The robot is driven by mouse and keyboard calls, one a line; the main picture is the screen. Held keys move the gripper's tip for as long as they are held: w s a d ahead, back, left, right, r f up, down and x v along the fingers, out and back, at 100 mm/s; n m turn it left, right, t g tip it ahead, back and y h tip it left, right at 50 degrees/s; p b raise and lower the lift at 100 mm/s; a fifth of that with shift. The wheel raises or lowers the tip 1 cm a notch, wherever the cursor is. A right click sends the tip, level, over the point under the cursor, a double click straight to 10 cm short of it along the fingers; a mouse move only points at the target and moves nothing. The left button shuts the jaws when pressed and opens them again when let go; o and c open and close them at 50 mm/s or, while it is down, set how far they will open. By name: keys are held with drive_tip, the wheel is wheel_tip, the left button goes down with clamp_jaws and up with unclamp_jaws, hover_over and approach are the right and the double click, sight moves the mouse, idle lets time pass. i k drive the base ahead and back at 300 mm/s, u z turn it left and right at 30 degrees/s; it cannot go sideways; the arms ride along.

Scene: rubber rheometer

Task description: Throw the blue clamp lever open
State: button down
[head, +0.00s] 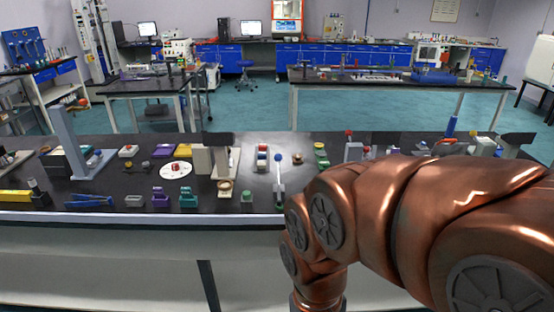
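A pale upright lever with a blue ball knob (278,157) stands near the middle of the dark bench, just left of my arm. A thicker blue handle (450,127) slants up at the back right of the same bench, above my arm. I cannot tell for certain which of the two is the clamp lever, or its exact position in its clamp. My copper arm comes in from the right and bends down in front of the bench. My gripper is not in view; the arm runs out of the picture at the bottom.
The bench (120,205) holds many small items: a white disc (176,172), a purple holder (160,197), a green holder (186,196) and a tall grey post (70,143). My arm hides part of the bench's right side. Other tables stand behind.

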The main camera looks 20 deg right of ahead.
sight(278, 157)
drive_tip(key=i, duration=1)
